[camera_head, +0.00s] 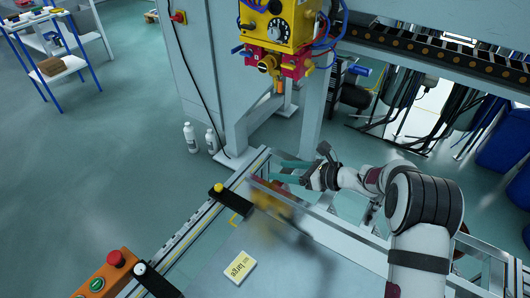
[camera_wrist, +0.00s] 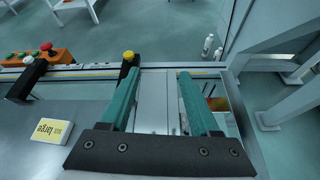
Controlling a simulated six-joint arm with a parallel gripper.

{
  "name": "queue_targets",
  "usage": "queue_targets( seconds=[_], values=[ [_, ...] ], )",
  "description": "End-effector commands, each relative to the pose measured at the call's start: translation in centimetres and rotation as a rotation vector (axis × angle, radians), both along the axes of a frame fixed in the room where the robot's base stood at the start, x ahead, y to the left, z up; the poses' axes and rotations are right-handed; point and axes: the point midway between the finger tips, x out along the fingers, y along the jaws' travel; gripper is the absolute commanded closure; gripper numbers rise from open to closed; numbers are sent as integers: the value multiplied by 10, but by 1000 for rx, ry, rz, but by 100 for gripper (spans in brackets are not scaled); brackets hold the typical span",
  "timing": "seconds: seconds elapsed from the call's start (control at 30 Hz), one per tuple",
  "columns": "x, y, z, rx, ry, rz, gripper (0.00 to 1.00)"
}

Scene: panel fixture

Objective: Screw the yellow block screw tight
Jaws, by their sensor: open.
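The yellow block screw (camera_head: 219,187) is a small round yellow knob on the end of a black block (camera_head: 232,202), at the panel's far edge in the head view. It also shows in the wrist view (camera_wrist: 128,56), just beyond the left finger's tip. My gripper (camera_head: 284,172) is to the right of the screw in the head view, apart from it. In the wrist view my gripper (camera_wrist: 158,73) has its two teal fingers wide apart with nothing between them. The left finger hides part of the black block.
A second black block with a white knob (camera_head: 140,268) is at lower left, beside an orange button box (camera_head: 106,279). A yellow label (camera_head: 240,268) lies on the grey panel. A yellow machine head (camera_head: 280,25) hangs above. White bottles (camera_head: 191,137) stand on the floor.

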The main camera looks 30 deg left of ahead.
Motion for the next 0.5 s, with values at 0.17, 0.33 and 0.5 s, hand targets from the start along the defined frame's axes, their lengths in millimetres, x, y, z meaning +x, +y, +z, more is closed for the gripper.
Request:
queue_targets(
  seconds=[0.17,0.33,0.5],
  values=[
    [-45,10,-31,36,-119,286,38],
    [-56,43,-45,38,-120,292,38],
    [-68,90,-65,37,-120,288,38]
  ],
)
